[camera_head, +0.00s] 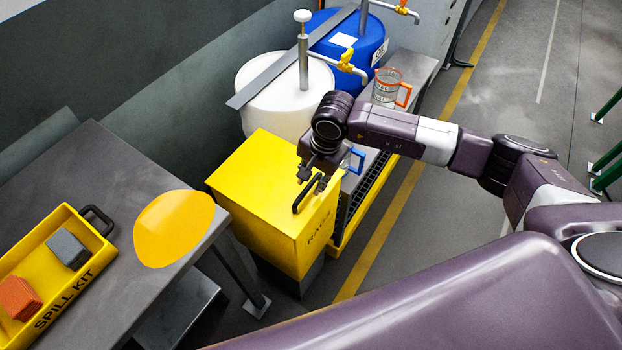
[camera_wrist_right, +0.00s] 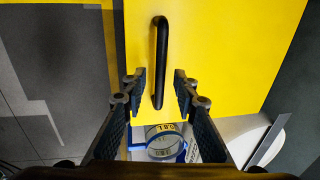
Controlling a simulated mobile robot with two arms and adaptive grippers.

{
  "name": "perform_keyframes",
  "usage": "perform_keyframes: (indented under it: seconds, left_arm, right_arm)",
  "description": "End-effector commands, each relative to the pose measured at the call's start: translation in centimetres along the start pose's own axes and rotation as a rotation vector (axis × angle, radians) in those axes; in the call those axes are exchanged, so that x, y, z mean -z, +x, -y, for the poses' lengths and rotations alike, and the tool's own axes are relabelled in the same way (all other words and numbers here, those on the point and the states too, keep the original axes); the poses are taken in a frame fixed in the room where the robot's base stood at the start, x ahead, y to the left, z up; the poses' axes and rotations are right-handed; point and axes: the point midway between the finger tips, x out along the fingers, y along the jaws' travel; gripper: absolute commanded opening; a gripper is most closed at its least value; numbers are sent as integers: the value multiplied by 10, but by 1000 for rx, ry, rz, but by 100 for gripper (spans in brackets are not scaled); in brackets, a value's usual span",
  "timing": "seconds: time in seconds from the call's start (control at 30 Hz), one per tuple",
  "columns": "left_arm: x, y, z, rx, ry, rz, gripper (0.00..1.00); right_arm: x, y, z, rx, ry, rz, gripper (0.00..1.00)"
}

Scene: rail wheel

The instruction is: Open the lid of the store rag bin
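The yellow rag bin (camera_head: 300,235) stands between the workbench and the drum platform, with dark lettering on its front. Its lid (camera_head: 255,165) is closed, and a black bar handle (camera_head: 304,197) sits near the front edge. In the right wrist view the handle (camera_wrist_right: 160,60) runs upright in the picture on the yellow surface. My right gripper (camera_head: 314,180) is above the front of the bin, at the handle. In the wrist view its two fingers (camera_wrist_right: 160,88) are open on either side of the handle's lower part, with gaps on both sides. My left gripper is not in view.
Behind the bin are a white drum (camera_head: 262,108) and a blue drum (camera_head: 365,50) with taps. A measuring jug (camera_head: 387,88) stands nearby.

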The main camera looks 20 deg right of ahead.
Motion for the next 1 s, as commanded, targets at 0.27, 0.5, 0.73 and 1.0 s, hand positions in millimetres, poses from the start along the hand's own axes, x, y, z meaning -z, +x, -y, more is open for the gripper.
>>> perform_keyframes:
  seconds: [0.27,0.5,0.73,1.0]
  left_arm:
    - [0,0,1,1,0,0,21]
    - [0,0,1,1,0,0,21]
    - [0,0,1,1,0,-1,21]
    - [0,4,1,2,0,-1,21]
  right_arm:
    - [0,0,0,0,0,1,13]
    - [0,0,0,0,0,1,0]
    - [0,0,0,0,1,1,0]
    - [4,-11,10,5,0,0,0]
